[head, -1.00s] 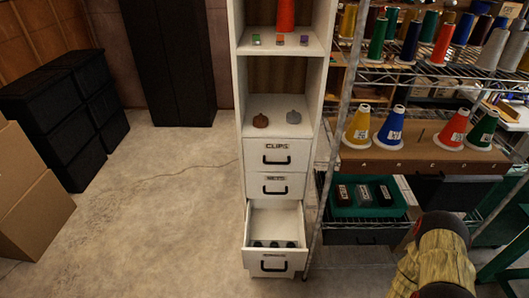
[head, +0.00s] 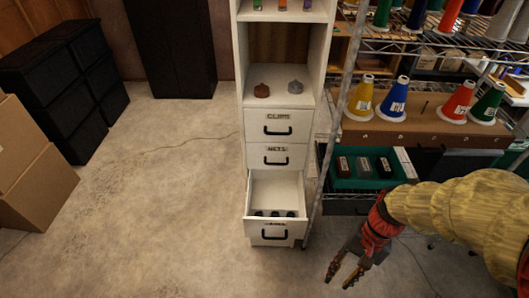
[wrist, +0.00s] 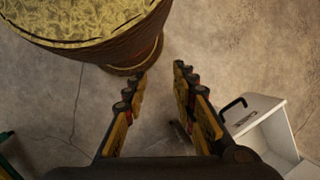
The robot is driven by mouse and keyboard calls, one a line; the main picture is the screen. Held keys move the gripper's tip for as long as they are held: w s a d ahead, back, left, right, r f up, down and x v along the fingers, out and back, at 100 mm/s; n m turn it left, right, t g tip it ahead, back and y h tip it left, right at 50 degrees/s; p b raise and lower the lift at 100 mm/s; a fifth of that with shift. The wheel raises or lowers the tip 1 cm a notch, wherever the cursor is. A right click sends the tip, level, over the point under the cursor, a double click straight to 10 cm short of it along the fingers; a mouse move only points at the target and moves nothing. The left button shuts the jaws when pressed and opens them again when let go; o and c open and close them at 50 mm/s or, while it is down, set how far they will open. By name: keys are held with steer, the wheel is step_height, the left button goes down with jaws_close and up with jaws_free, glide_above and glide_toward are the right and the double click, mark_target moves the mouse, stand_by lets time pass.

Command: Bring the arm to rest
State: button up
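My arm (head: 440,205), in a yellow cloth-like sleeve, reaches in from the right edge of the head view. My gripper (head: 340,284) hangs low over the concrete floor, to the right of the open bottom drawer (head: 290,195) and apart from it. In the wrist view my gripper (wrist: 160,74) shows two separated fingers with bare floor between them. It is open and empty. The open drawer also shows in the wrist view (wrist: 262,130), to the right of the fingers.
The white cabinet (head: 283,108) has two shut drawers above the open one, which holds several small dark items. A wire rack (head: 334,125) with thread cones stands right, with a green tray (head: 345,182). Boxes (head: 45,190) stand left; the floor between is clear.

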step_height(320, 180, up, 21)
steer(key=w+a+n+t+h, duration=0.1)
steer(key=w+n+t+h, duration=0.1)
steer(key=n+t, duration=0.3)
steer(key=t+h, duration=0.1)
steer(key=t, duration=0.2)
steer(key=shift+w+n, duration=0.25)
steer(key=shift+n, duration=0.15)
steer(key=shift+a, duration=0.1)
